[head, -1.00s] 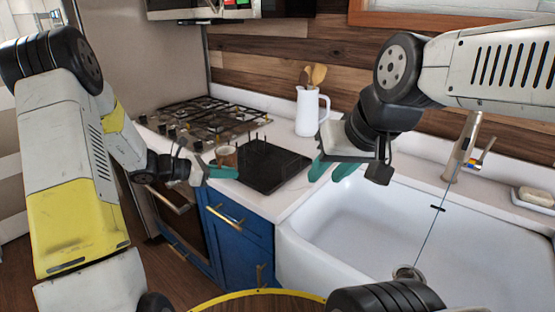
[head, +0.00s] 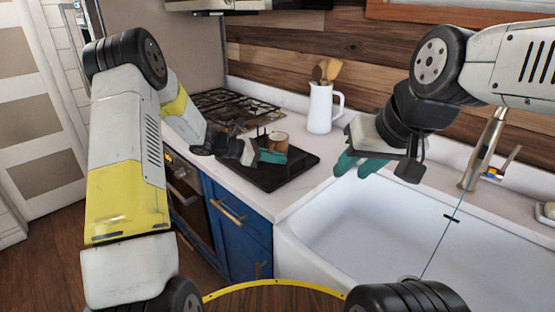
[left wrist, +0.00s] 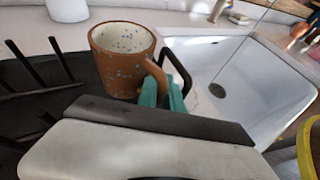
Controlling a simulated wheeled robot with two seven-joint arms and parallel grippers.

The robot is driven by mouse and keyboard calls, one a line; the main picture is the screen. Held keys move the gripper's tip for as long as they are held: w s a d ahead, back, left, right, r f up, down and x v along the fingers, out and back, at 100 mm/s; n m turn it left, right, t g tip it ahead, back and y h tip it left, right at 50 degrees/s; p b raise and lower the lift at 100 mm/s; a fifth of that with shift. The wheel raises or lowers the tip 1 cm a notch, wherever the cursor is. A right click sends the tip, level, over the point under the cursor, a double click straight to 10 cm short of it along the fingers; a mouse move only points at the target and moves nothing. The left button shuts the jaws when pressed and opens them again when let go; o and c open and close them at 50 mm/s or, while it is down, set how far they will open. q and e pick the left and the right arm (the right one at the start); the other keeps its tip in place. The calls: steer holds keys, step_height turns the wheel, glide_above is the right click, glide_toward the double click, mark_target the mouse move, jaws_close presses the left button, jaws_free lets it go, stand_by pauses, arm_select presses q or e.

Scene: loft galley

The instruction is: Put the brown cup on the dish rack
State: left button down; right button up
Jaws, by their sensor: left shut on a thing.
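The brown cup (head: 278,141) is upright over the black dish rack (head: 268,182). In the left wrist view the cup (left wrist: 118,72) shows a speckled pale inside. My left gripper (head: 272,157) is shut on the cup's handle, its teal fingertips (left wrist: 163,92) at the handle's lower part. The rack (left wrist: 20,85) and its prongs lie behind and left of the cup in that view. I cannot tell whether the cup's base touches the rack. My right gripper (head: 359,164) is open and empty near the sink's back left corner.
A white pitcher (head: 320,108) with wooden utensils stands behind the rack. The gas stove (head: 232,108) is to the left. The white sink (head: 370,225) with its faucet (head: 483,155) is to the right. A strip of bare counter (head: 300,196) lies between rack and sink.

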mark_target(277, 173)
arm_select(q)
steer(key=shift+f, duration=1.4)
steer(key=shift+f, duration=0.1)
steer(key=c, duration=1.5)
jaws_free()
